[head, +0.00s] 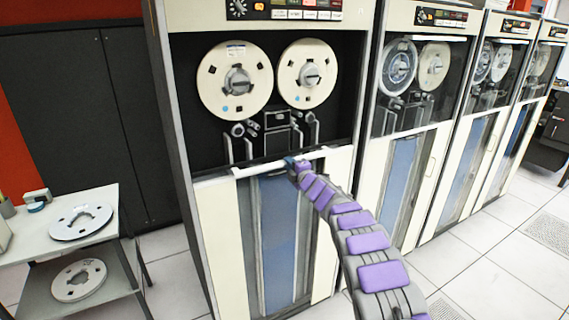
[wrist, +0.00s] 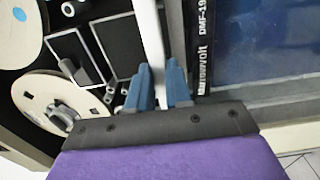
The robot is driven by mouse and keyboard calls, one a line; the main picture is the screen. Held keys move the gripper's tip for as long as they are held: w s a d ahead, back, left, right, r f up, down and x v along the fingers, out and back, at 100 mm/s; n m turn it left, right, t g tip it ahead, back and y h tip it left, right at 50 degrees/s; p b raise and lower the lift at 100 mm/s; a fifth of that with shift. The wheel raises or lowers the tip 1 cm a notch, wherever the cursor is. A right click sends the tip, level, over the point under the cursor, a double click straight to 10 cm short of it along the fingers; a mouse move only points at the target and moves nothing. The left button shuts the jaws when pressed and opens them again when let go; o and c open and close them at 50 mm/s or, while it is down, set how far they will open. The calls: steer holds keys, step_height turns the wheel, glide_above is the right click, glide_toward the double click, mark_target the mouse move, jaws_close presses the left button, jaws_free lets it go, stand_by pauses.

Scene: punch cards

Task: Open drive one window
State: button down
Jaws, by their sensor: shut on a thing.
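The nearest tape drive (head: 210,215) stands in the middle of the head view, with two cream reels (head: 235,82) in its dark upper bay. The drive window's white edge bar (head: 245,169) lies across the bottom of that bay, slightly tilted in the picture. No glass shows clearly over the reels. My gripper (head: 292,161) is at the right part of this bar. In the wrist view its blue fingers (wrist: 160,82) are closed around the white bar (wrist: 149,28), one on each side. The part between the fingertips is partly hidden.
More tape drives (head: 418,95) stand in a row to the right. A small table (head: 105,235) with loose reels is at the left, before a dark cabinet (head: 95,110). The tiled floor (head: 450,255) at the right is clear.

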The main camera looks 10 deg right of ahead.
steer(key=shift+d, duration=0.45)
steer(key=c, duration=1)
jaws_free()
steer(key=shift+w, duration=0.1)
steer(key=shift+c, duration=0.2)
steer(key=v, duration=1.7)
steer(key=shift+p, duration=0.35)
